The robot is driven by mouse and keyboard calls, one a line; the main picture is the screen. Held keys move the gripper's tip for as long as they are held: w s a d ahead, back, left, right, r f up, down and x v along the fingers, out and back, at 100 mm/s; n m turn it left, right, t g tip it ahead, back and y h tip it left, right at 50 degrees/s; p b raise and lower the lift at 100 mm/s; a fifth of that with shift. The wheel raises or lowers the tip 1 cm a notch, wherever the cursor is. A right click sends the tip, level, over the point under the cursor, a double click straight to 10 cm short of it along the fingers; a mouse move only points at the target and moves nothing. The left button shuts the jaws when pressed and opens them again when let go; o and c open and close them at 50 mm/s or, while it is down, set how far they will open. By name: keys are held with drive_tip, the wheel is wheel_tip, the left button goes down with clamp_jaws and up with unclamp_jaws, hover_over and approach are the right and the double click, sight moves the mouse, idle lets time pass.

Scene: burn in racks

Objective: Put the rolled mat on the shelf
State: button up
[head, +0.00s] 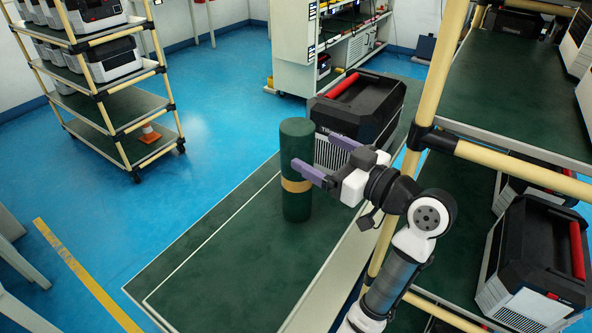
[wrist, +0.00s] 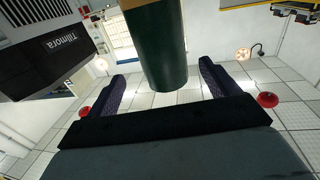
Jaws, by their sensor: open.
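The rolled mat (head: 297,215) is a dark green cylinder with a tan band, standing upright on the green-topped bench (head: 225,255). My gripper (head: 304,150) is open, with its purple fingers reaching toward the mat from the right. In the wrist view the mat (wrist: 155,50) shows between the two fingers (wrist: 162,72), with a gap on each side; I cannot tell how far it reaches in between them. A rack on the right has a green shelf (head: 515,85) with a bare stretch.
A black case (head: 355,115) with a red handle stands on the bench close behind the mat. The right rack's cream posts (head: 425,110) stand near my arm, and another case (head: 530,260) sits lower there. A wheeled rack (head: 115,100) holds several units at the left.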

sight(293, 139)
drive_tip(key=x, duration=0.3)
drive_tip(key=p+x, duration=0.2)
drive_tip(key=x, duration=0.2)
drive_tip(key=shift+s+a+r, duration=0.15)
drive_tip(key=shift+a, duration=0.1)
drive_tip(key=shift+w+a+p, duration=0.3)
drive_tip(key=shift+a+p, duration=0.05)
clamp_jaws()
